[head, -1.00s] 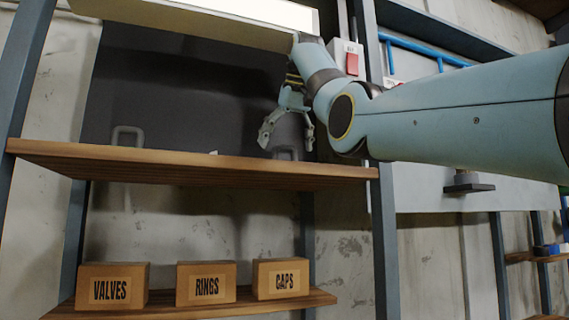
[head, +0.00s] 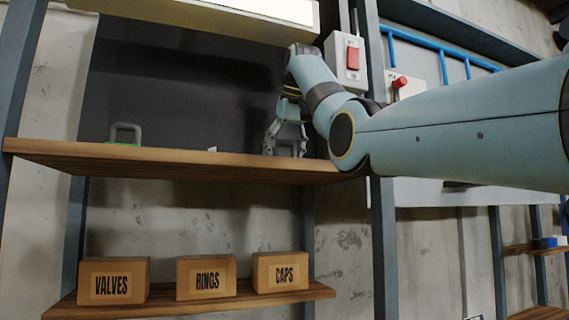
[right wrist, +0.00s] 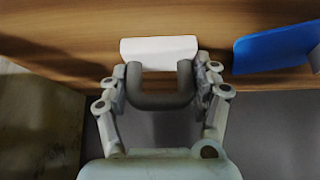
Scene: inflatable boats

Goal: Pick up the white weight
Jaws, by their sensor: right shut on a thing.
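The white weight shows in the right wrist view as a white base (right wrist: 160,52) with a grey U-shaped handle (right wrist: 160,99). It is on the upper wooden shelf. My right gripper (right wrist: 162,84) has its two fingers against the sides of the handle and is shut on it. In the head view my right gripper (head: 285,140) is low at the right part of the shelf, around the grey handle; the white base is hidden there. The base looks still at the shelf, but I cannot tell whether it touches. My left gripper is in neither view.
Another weight with a grey handle (head: 125,131) and green base stands at the shelf's left. A blue slab (right wrist: 278,48) lies close right of the white base in the wrist view. Boxes marked VALVES (head: 113,280), RINGS (head: 206,277) and CAPS (head: 280,271) stand below.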

